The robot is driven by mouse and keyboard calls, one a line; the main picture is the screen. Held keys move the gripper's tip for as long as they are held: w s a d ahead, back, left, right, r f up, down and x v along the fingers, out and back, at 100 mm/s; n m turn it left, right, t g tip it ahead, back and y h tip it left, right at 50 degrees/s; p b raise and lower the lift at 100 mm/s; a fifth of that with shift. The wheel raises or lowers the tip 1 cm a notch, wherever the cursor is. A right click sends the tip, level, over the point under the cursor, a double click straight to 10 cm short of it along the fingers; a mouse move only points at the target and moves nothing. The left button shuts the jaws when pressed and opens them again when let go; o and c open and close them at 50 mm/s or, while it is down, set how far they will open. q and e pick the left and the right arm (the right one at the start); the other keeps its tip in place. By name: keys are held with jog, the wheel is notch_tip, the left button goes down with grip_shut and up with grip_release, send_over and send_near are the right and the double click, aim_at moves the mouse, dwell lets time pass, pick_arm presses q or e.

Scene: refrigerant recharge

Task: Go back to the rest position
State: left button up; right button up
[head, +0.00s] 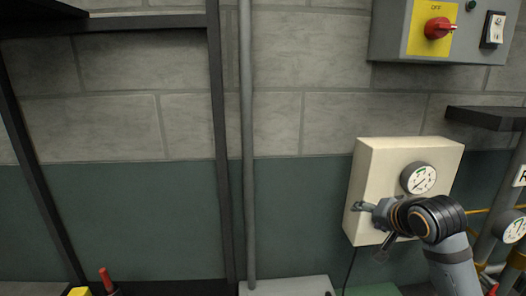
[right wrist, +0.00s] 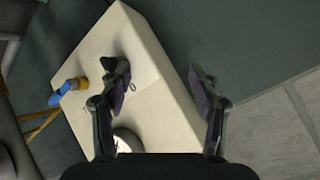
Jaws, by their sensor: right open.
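My right gripper (head: 371,230) is at the lower front of a cream wall box (head: 375,165) in the head view. Its fingers are spread and nothing shows between them but the box and the wall behind. In the right wrist view the open fingers of the right gripper (right wrist: 158,76) straddle the edge of the cream box (right wrist: 165,110), one over its face and one past its side. Whether they touch it I cannot tell. A round gauge (head: 418,178) is on the box face, above the gripper. My left gripper is not in view.
A grey control panel (head: 400,40) with a red switch (head: 439,28) hangs at the upper right. Pipes with another gauge (head: 513,227) stand at the right edge. A blue-handled valve (right wrist: 66,90) shows in the wrist view. A grey vertical pipe (head: 247,150) runs left of the box.

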jog(key=s+a+f+n+g, duration=0.2)
jog(key=s+f, duration=0.4)
jog(key=f, duration=0.4)
jog(key=s+a+f+n+g, duration=0.1)
jog(key=s+f+n+g, duration=0.1)
jog(key=s+f, duration=0.5)
jog(key=s+f+n+g+h, duration=0.1)
jog(key=s+f+n+g, duration=0.25)
jog(key=s+f, duration=1.1)
jog(key=s+d+f+g, duration=0.1)
jog(key=s+f, duration=0.1)
jog(key=f, duration=1.2)
jog(key=s+d+f, duration=0.1)
jog(key=s+f, duration=0.1)
jog(key=f, duration=1.1)
jog(key=s+d+f+g, duration=0.1)
jog(key=s+f, duration=1.3)
jog(key=s, duration=0.3)
jog(key=shift+d, duration=0.1)
